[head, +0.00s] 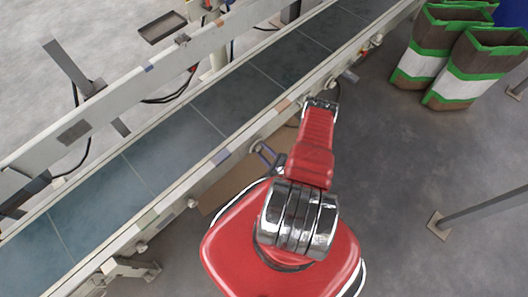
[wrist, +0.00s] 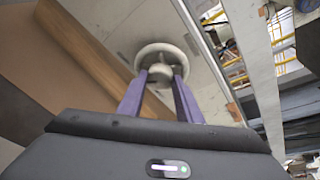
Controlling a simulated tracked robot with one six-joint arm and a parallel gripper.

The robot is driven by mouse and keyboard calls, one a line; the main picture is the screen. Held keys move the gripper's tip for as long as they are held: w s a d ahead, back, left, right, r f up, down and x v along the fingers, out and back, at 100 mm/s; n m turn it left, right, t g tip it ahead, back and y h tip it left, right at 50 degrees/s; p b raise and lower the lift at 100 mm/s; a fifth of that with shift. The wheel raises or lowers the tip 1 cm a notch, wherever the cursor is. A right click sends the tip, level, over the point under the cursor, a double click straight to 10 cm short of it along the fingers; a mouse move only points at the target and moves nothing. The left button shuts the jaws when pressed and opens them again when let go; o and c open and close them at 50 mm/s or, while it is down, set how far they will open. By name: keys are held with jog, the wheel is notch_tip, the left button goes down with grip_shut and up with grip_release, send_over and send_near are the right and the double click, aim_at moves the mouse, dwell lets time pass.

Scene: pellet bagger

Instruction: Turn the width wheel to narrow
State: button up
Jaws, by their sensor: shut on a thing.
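The width wheel (wrist: 160,47) is a pale, round handwheel on the side of the conveyor frame, seen near the middle of the wrist view. My gripper (wrist: 160,76) has its two purple fingers on either side of the wheel's near part, shut on it. The fingers hide some of the wheel's lower rim. Which way the wheel is set cannot be told.
The conveyor belt (head: 175,134) runs diagonally, with a pale guide rail (head: 125,90) along its far side. Brown bags with green edges (head: 462,78) stand on the floor at the upper right. A grey post (head: 480,208) stands at the right. The floor between is clear.

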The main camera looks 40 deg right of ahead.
jog(key=shift+a, duration=0.1)
jog(key=m+y, duration=0.2)
jog(key=m, duration=0.3)
jog(key=d+m+y, duration=0.1)
jog(key=m+y, duration=0.2)
jog(key=m, duration=0.2)
jog(key=m+t+y, duration=0.1)
jog(key=m+y, duration=0.1)
jog(key=m, duration=0.3)
jog(key=shift+d+f, duration=0.15)
jog(key=shift+f, duration=0.2)
dwell(0.5)
jog(key=shift+d, duration=0.1)
dwell(0.4)
jog(key=o, duration=1)
jog(key=shift+o, duration=0.2)
jog(key=v, duration=1.3)
jog(key=shift+s+d+f, duration=0.2)
jog(key=shift+s+d, duration=0.05)
jog(key=shift+s, duration=0.1)
